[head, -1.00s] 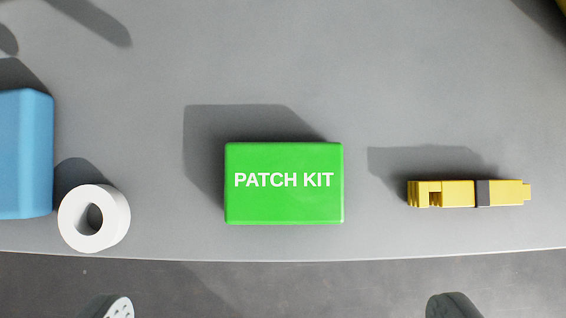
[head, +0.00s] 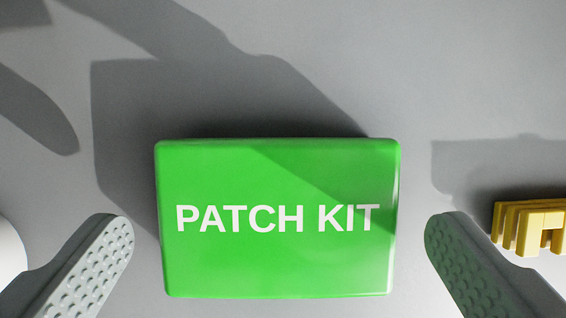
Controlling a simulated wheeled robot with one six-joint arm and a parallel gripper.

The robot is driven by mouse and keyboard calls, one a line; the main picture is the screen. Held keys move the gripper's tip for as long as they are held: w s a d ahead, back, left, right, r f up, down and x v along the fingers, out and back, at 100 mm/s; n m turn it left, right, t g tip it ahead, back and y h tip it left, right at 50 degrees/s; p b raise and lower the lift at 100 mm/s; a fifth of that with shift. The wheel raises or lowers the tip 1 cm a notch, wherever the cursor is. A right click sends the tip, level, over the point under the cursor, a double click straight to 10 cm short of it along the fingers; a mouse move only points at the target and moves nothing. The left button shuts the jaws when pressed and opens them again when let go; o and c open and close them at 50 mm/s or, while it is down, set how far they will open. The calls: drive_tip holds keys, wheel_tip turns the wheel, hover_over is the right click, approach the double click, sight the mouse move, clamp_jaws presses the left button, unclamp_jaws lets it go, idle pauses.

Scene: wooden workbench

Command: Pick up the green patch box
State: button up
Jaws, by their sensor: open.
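The green patch box (head: 280,260), marked "PATCH KIT" in white letters, lies flat on the grey surface in the middle of the head view. My gripper (head: 279,232) is open, with one grey studded finger to the left of the box and the other to the right. A gap shows between each finger and the box's sides. The box fills much of the space between the fingers, and nothing is held. A shadow falls across the upper right part of the box.
A yellow tool (head: 530,228) lies to the right, close beside the right finger and partly cut off. A white round thing (head: 10,262) shows at the left edge, mostly out of view. The grey surface (head: 400,60) behind the box is clear.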

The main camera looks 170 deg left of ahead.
drive_tip(key=shift+x, duration=1)
drive_tip(key=shift+r, duration=0.1)
drive_tip(key=shift+c, duration=0.2)
drive_tip(key=c, duration=0.9)
drive_tip(key=shift+o, duration=0.2)
drive_tip(key=shift+r, duration=0.1)
